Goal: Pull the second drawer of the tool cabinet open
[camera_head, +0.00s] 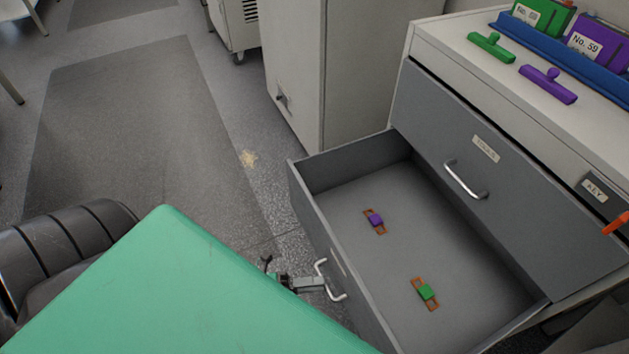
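The grey tool cabinet (450,58) stands at the right. Its upper drawer (520,190), with a label and silver handle (465,180), is shut. The drawer below it (395,262) stands far out. Inside lie a purple piece (375,220) and a green piece (426,292), each on an orange frame. My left gripper (318,284) is at the silver handle (333,280) on the open drawer's front. Its fingertips are small and overlap the handle, so I cannot tell whether they are closed on it. My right gripper is not in view.
On the cabinet top are a green handle-shaped part (491,46), a purple one (547,84) and numbered boxes in a blue rack (600,75). An orange item (616,223) shows at the right edge. A pale cabinet (340,70) stands behind the drawer. Floor (130,140) is clear at left.

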